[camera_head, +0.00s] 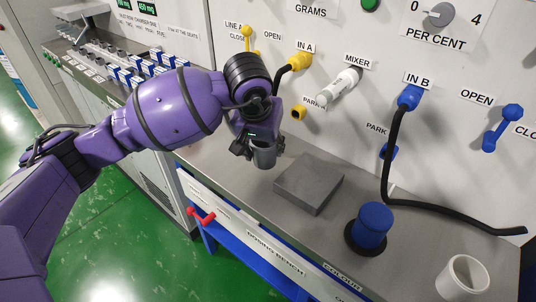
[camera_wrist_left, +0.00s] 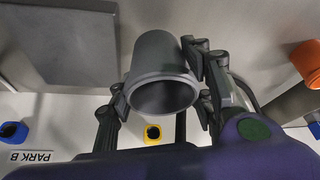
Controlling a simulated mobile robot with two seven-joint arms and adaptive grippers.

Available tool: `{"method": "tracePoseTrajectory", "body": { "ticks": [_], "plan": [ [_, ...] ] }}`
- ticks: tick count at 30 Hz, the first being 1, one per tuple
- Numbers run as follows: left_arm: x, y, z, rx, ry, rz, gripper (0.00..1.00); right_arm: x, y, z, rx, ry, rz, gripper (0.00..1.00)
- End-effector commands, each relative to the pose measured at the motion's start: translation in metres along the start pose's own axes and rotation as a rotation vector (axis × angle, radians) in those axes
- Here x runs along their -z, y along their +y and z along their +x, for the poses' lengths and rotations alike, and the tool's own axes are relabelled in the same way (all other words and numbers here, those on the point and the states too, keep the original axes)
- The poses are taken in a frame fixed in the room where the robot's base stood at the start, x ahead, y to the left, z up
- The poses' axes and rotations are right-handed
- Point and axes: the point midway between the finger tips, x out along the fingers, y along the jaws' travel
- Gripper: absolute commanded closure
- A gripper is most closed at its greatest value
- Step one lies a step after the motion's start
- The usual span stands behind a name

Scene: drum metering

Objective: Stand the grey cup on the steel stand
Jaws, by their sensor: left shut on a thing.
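The grey cup (camera_head: 264,157) is held by my left gripper (camera_head: 259,146) above the bench top. In the left wrist view the cup (camera_wrist_left: 161,66) sits between the two fingers, its open mouth facing the camera. In the head view it looks roughly upright. The steel stand (camera_head: 308,183) is a flat grey square block on the bench, to the right of and below the cup. Its bare top also shows in the left wrist view (camera_wrist_left: 62,42). The cup is apart from the stand. My right gripper is not in view.
A blue cylinder on a black base (camera_head: 371,228) and a white cup (camera_head: 462,279) stand farther right on the bench. A black hose (camera_head: 388,160) hangs from IN B and lies along the back. The stand's top is clear. A red handle (camera_head: 202,216) juts from the bench front.

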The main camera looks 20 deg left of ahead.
Motion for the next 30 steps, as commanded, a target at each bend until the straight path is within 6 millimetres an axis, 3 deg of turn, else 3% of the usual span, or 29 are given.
{"method": "tracePoseTrajectory", "body": {
  "ticks": [7, 12, 25, 26, 30],
  "plan": [
    [0.005, 0.001, 0.019, -0.001, -0.001, -0.001, 0.8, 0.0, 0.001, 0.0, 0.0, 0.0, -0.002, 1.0],
    [-0.005, 0.001, 0.042, -0.001, 0.0, 0.0, 0.8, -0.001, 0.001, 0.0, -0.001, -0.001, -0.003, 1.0],
    [-0.008, 0.0, 0.049, 0.0, 0.001, 0.001, 0.8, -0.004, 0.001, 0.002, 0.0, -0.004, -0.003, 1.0],
    [-0.008, 0.0, 0.049, 0.0, 0.001, 0.001, 0.5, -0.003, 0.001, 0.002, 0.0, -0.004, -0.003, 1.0],
    [-0.007, 0.001, 0.048, 0.0, 0.002, 0.001, 0.33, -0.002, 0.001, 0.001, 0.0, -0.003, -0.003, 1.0]
  ]
}}
